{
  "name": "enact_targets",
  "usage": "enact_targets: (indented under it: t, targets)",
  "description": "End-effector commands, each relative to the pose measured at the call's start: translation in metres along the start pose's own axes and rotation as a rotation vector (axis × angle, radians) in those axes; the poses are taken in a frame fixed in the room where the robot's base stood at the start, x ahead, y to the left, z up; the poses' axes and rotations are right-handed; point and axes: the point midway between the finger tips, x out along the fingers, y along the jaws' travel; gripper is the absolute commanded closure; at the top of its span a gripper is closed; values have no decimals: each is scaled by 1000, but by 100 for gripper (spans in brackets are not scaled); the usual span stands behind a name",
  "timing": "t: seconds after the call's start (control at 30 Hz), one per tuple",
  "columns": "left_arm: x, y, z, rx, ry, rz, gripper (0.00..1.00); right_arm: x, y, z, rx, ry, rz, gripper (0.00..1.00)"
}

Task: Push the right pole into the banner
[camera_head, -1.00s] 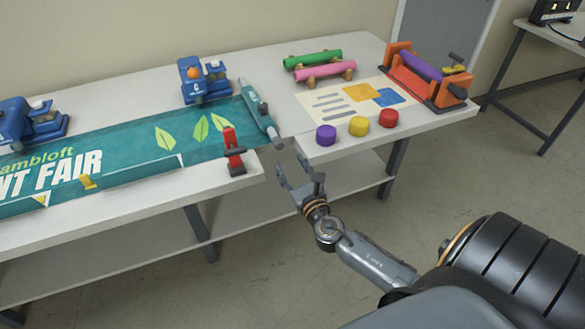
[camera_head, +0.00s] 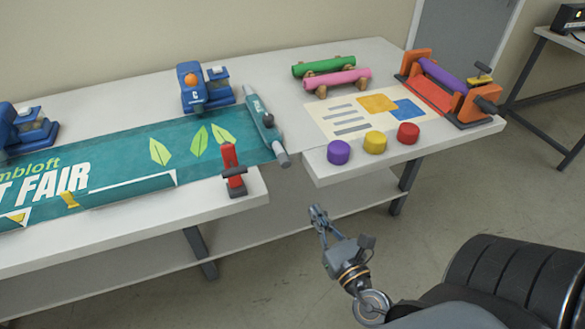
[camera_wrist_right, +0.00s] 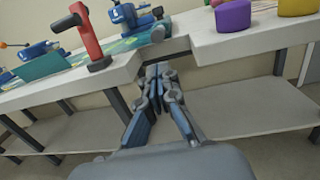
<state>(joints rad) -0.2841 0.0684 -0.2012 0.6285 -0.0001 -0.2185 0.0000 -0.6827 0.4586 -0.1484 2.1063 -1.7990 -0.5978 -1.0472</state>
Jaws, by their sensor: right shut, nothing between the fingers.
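The teal banner (camera_head: 120,165) lies along the table, with white and yellow lettering and green leaves. The right pole (camera_head: 265,122), a grey rod in a teal sleeve, lies at the banner's right end. Its grey tip (camera_head: 283,159) points to the table's front edge, and the tip also shows in the right wrist view (camera_wrist_right: 157,34). My right gripper (camera_head: 317,212) is shut and empty, in front of the table and below its top, apart from the pole. In the right wrist view its fingers (camera_wrist_right: 158,68) are together. My left gripper is not in view.
A red clamp (camera_head: 232,168) stands at the front edge, left of the pole tip. Blue devices (camera_head: 205,88) stand behind the banner. Purple, yellow and red pucks (camera_head: 374,142), rolls (camera_head: 335,79) and an orange roller press (camera_head: 450,85) are right. A notch in the table edge lies below the pole tip.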

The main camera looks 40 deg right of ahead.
Motion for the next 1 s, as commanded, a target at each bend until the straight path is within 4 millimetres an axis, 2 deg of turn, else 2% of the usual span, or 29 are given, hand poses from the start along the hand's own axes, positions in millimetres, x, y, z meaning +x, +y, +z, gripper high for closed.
enact_targets:
  t: [0.17, 0.3, 0.4, 0.57, 0.7, 0.83, 1.0]
  targets:
    - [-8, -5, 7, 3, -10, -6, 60, 14, 1, 5, 4, -6, 1, 100]
    - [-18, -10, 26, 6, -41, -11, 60, 41, 0, 6, 4, -7, 0, 100]
    - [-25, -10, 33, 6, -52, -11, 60, 62, 0, 6, 3, -6, 0, 100]
    - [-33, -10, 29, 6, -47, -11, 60, 95, 0, 5, 4, -5, -1, 100]
    - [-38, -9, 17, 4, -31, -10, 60, 118, 0, 4, 3, -3, 1, 100]
    - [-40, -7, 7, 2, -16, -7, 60, 131, 0, 3, 3, -3, 0, 100]
    - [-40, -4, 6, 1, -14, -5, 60, 138, 1, 2, 3, -2, 1, 100]
